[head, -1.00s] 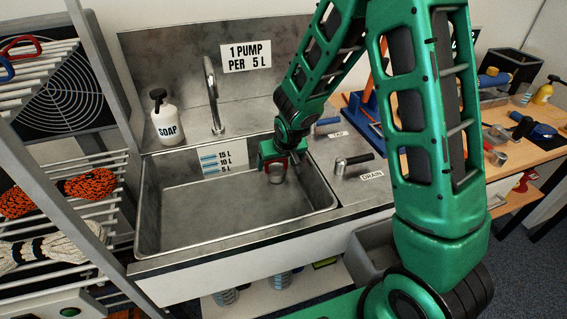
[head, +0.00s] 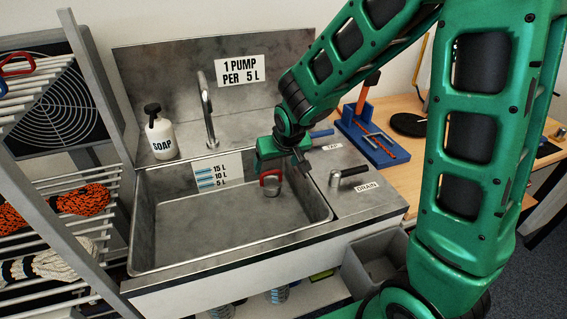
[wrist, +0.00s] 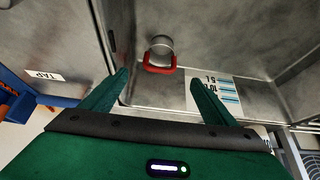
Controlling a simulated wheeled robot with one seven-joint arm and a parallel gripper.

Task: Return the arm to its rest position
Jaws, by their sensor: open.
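My gripper (head: 284,168) hangs over the right back part of the steel sink (head: 200,235). Its fingers are apart with nothing between them, as the wrist view shows (wrist: 158,80). Beyond the fingertips, a red carabiner-like piece (wrist: 160,69) lies against a round metal fitting (wrist: 161,45) in the sink. The red piece also shows just under my gripper in the head view (head: 270,178). My arm is bent and stretched forward from the right. I cannot tell the exact gap between fingertips and red piece.
A soap bottle (head: 160,132) and a tap (head: 207,110) stand behind the sink. The drain lever (head: 350,175) is on its right ledge. A rack with ropes (head: 84,199) is at left. A blue stand (head: 372,135) is on the wooden bench, and a grey bin (head: 378,262) is below.

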